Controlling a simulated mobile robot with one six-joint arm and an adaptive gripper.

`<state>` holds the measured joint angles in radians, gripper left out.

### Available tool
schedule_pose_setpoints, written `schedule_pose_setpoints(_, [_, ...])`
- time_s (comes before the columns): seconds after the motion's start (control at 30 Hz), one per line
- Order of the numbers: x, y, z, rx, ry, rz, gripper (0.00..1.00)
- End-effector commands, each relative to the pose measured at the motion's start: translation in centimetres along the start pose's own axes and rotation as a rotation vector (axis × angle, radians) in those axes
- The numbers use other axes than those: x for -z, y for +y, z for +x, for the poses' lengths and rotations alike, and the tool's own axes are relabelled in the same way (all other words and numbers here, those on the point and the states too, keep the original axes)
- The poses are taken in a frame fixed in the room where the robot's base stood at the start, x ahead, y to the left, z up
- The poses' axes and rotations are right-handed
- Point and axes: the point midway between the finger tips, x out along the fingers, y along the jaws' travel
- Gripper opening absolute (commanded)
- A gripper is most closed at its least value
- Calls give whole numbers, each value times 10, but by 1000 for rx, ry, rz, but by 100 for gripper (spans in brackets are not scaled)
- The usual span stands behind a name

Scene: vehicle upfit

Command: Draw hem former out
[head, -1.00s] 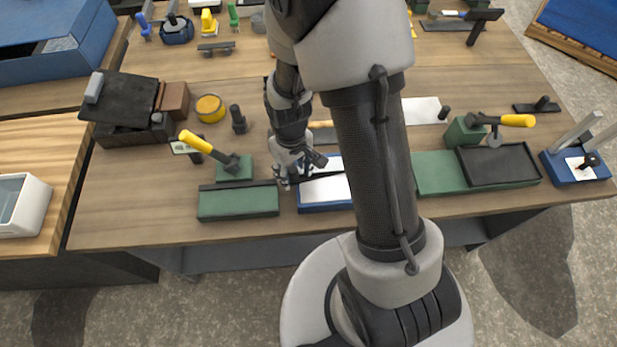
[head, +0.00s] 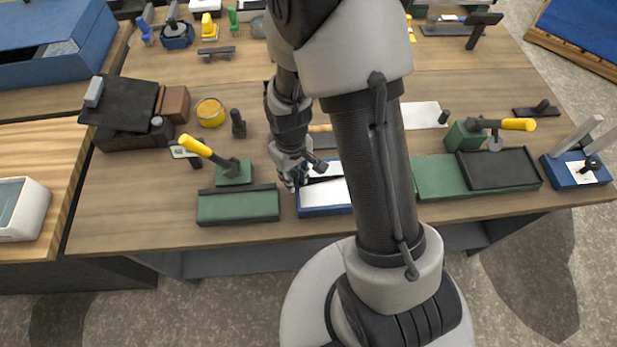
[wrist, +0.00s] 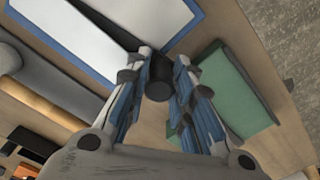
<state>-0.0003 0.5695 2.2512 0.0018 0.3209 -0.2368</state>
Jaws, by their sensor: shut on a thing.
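The hem former appears as a dark bar with a black round knob (wrist: 158,79). In the wrist view my gripper (wrist: 158,88) has its two blue-padded fingers closed on either side of this knob. The bar lies over a white sheet (wrist: 140,18) in a shallow blue-edged tray (wrist: 184,34). In the head view the tray (head: 325,211) stands near the table's front edge, with my gripper (head: 293,184) at its left end. My forearm hides the tray's right part, and my fingers hide most of the knob there.
A green block (head: 238,206) stands just left of the tray, close to my gripper. A yellow-handled tool (head: 196,145) on a green base stands behind it. A green fixture with a black plate (head: 497,169) is at right. Table space at front left is clear.

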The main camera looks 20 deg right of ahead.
Motion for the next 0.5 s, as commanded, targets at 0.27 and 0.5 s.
schedule_pose_setpoints(0.27, [0, 0, 0, 0, 0, 0, 0])
schedule_pose_setpoints(0.5, [-6, -4, 0, 0, 1, -1, 0])
